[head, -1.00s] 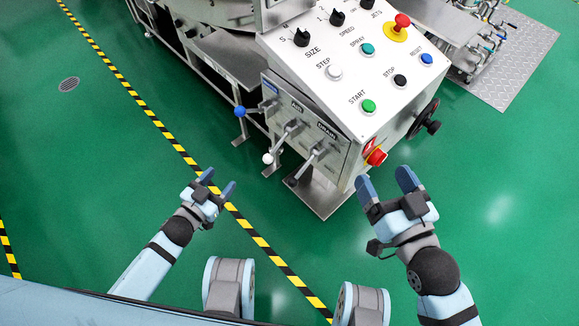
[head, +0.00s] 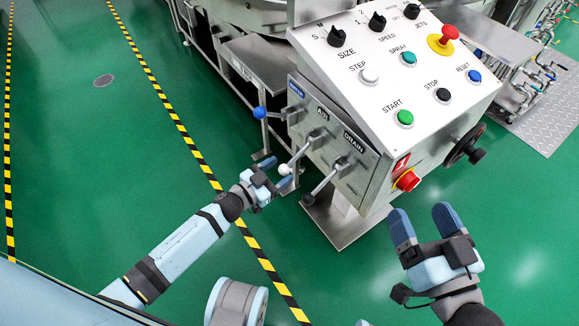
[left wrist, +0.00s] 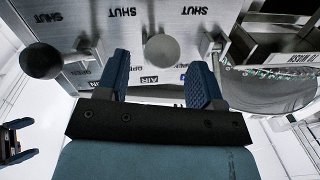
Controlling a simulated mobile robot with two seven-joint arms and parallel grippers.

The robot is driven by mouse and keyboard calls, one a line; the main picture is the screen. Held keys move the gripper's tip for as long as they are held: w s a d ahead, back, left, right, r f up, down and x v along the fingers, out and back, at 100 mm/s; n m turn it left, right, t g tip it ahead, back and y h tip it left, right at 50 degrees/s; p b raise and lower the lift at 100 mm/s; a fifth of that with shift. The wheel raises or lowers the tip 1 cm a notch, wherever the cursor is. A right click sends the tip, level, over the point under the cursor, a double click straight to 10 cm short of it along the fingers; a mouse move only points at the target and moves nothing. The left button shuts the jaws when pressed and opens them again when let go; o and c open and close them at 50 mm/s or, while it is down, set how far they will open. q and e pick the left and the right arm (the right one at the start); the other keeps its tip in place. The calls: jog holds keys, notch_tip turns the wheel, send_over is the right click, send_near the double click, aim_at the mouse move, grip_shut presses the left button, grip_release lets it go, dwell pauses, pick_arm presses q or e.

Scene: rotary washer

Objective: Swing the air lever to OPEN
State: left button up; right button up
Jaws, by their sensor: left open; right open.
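The air lever (head: 301,153) runs from its pivot under the AIR label down and left to a white ball knob (head: 284,169). My left gripper (head: 277,172) is open at the knob, with one finger on each side of it. In the left wrist view the knob (left wrist: 161,50) shows pale grey between and beyond the two open fingertips, with a gap to each finger. SHUT labels and an AIR label show on the panel behind. My right gripper (head: 425,225) is open and empty, right of the machine's front.
The blue-knobbed lever (head: 260,112) is left of the air lever. The drain lever's black knob (head: 308,199) is close on its right; it also shows in the left wrist view (left wrist: 41,60). A red switch (head: 407,180) and black handwheel (head: 465,147) jut out farther right. Green floor in front is clear.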

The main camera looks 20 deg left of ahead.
aim_at(286, 166)
pick_arm(q)
jog(key=shift+b+x, duration=0.4)
jog(key=shift+x, duration=1.65)
